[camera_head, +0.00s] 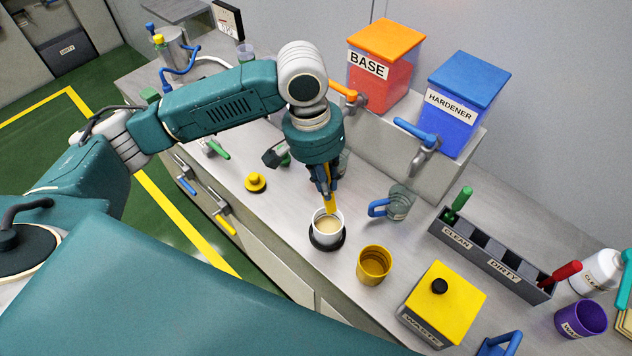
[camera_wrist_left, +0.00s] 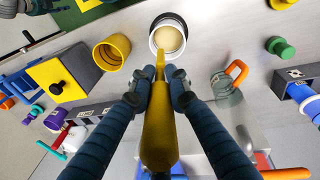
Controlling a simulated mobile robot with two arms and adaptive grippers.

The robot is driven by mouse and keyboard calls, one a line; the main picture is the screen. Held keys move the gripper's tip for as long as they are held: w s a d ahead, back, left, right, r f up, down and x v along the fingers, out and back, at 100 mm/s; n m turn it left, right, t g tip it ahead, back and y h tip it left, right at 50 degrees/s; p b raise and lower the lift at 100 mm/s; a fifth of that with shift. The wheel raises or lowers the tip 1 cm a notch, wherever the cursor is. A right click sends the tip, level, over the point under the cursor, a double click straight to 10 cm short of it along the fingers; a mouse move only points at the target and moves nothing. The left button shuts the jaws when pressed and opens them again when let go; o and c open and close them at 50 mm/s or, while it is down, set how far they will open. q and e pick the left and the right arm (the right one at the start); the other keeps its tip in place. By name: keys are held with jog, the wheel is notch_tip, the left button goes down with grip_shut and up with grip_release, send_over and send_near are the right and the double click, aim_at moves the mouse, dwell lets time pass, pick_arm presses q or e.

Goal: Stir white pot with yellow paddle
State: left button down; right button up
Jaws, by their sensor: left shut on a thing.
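The white pot (camera_head: 327,229) stands on a round black base on the grey bench, with a cream-coloured content inside. It also shows at the top of the left wrist view (camera_wrist_left: 168,38). My left gripper (camera_head: 326,188) is above the pot and shut on the yellow paddle (camera_head: 330,204). In the left wrist view the yellow paddle (camera_wrist_left: 158,125) lies between both fingers, its far end pointing at the pot's opening. The tip reaches the pot's mouth; I cannot tell how deep it goes. My right gripper is not clearly in view.
A yellow cup (camera_head: 374,264) and a yellow waste box (camera_head: 446,303) stand right of the pot. A clear jug with a blue handle (camera_head: 392,205) is close by. The CLEAN/DIRTY rack (camera_head: 490,258) lies further right. BASE (camera_head: 383,65) and HARDENER (camera_head: 460,100) tanks stand behind.

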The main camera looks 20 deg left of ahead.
aim_at(325, 205)
pick_arm(q)
jog(key=shift+w+a+f, duration=0.15)
jog(key=shift+w+a, duration=0.15)
jog(key=shift+a, duration=0.1)
jog(key=shift+p, duration=0.45)
jog(key=shift+d+f, duration=0.1)
jog(key=shift+f, duration=0.7)
jog(key=shift+d+f+b, duration=0.15)
jog(key=shift+f+b, duration=0.5)
jog(key=shift+f, duration=3.15)
notch_tip(325, 205, down, 3)
jog(key=shift+d+f+b, duration=0.1)
jog(key=shift+f+b, duration=0.05)
jog(key=shift+b, duration=0.3)
pick_arm(e)
jog(key=shift+w+a+f, duration=0.3)
jog(key=shift+w+a, duration=0.05)
jog(key=shift+a, duration=0.2)
jog(key=shift+w+a+f, duration=0.25)
jog(key=shift+w+a, duration=0.1)
jog(key=shift+a, duration=0.2)
